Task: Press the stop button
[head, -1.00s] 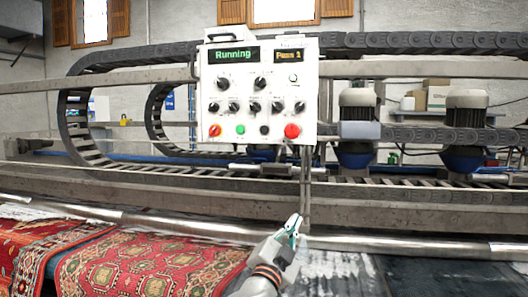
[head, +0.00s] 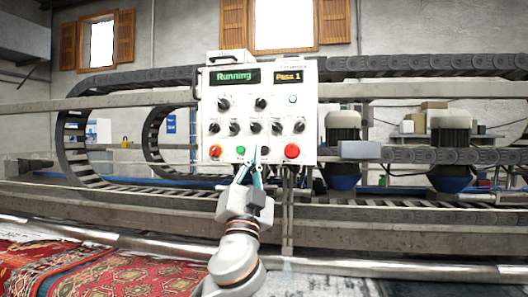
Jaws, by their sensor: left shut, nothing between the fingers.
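A white control box (head: 220,102) hangs in the middle of the head view. Its displays read "Running" and "Pass 1". The large red button (head: 292,151) is at the lower right of its face. A smaller orange-red button (head: 215,151) is at the lower left, with a green button (head: 240,150) and a black button (head: 266,150) between. My left gripper (head: 254,166) points up at the box's lower edge, fingers shut and empty. Its tips show just left of the black button, left of and below the large red button. Whether they touch the box I cannot tell. My right gripper is not in view.
A metal rail (head: 400,270) and machine beams run across in front, below the box. Black cable chains (head: 430,67) pass behind and beside it. Two motors (head: 450,135) stand at the right. Patterned red rugs (head: 110,280) lie at lower left.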

